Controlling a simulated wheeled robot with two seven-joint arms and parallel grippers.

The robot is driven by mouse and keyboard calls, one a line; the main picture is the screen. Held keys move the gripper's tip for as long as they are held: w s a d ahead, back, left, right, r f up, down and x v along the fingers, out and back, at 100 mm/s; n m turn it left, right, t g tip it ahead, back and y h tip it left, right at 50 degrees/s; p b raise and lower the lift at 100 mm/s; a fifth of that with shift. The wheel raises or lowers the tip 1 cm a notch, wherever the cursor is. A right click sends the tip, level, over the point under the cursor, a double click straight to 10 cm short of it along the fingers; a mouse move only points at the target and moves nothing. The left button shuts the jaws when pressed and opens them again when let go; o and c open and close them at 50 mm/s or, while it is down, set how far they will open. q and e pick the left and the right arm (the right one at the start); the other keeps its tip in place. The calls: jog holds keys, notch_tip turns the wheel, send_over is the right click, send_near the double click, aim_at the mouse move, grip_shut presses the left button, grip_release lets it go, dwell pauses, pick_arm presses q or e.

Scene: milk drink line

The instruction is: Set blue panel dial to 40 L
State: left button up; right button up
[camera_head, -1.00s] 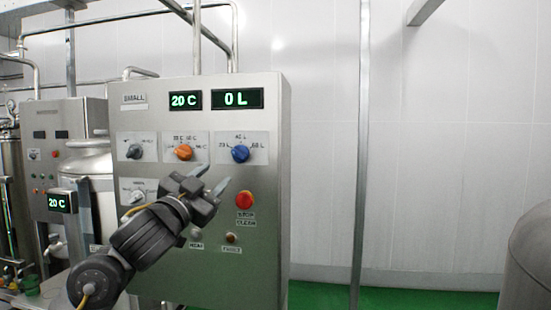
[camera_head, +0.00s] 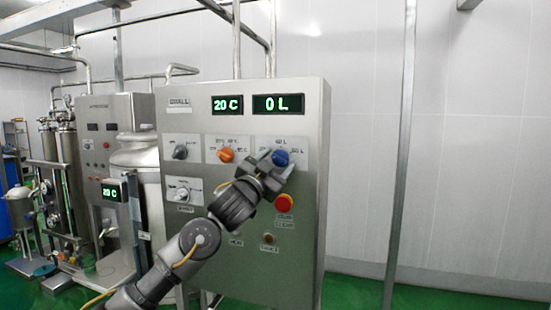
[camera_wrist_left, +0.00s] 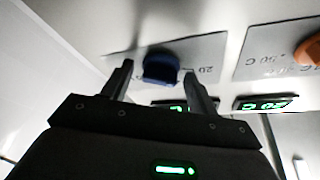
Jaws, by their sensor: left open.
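The blue dial (camera_head: 281,158) is on a white label plate on the upper right of the steel panel (camera_head: 300,230). The display (camera_head: 278,105) above it reads 0 L. My left gripper (camera_head: 276,164) is open, with its fingertips close to the blue dial. In the left wrist view the blue dial (camera_wrist_left: 161,67) lies between and just beyond the open fingers (camera_wrist_left: 158,82). I cannot tell whether the fingers touch it. The gripper partly covers the dial's label in the head view. My right gripper is not in view.
An orange dial (camera_head: 226,155) is left of the blue one, below a 20 C display (camera_head: 227,104). A black dial (camera_head: 180,152) and a lower dial (camera_head: 182,195) are further left. A red button (camera_head: 283,203) is below the blue dial. The wall side at right is clear.

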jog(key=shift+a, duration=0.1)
pick_arm(q)
jog(key=c, duration=0.5)
jog(key=shift+r, duration=0.1)
jog(key=c, duration=0.4)
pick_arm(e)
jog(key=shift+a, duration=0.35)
